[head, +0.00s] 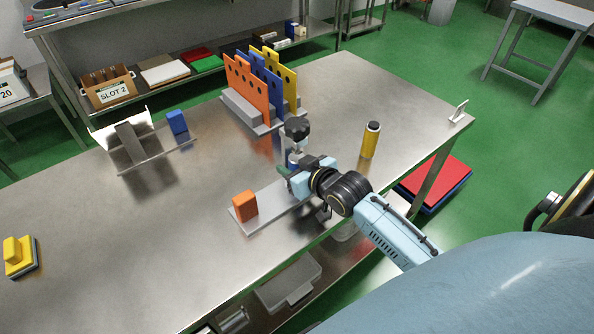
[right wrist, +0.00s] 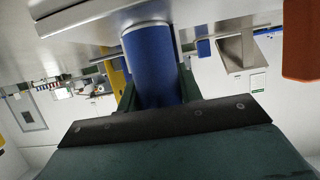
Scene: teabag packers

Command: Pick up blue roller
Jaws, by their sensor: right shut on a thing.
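The blue roller (right wrist: 154,62) stands out in the right wrist view as a blue cylinder between the two dark green fingers of my right gripper (right wrist: 158,88). The gripper is shut on it. In the head view my right gripper (head: 291,170) is at the far end of a grey plate (head: 272,207), below a black knob (head: 297,127). I cannot tell whether the roller still touches the plate. My left gripper is not in view.
An orange block (head: 245,205) is on the plate's near-left end. A yellow roller with a black top (head: 369,140) stands to the right. Behind are upright orange, blue and yellow panels (head: 247,86). The table's left-centre (head: 130,240) is clear.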

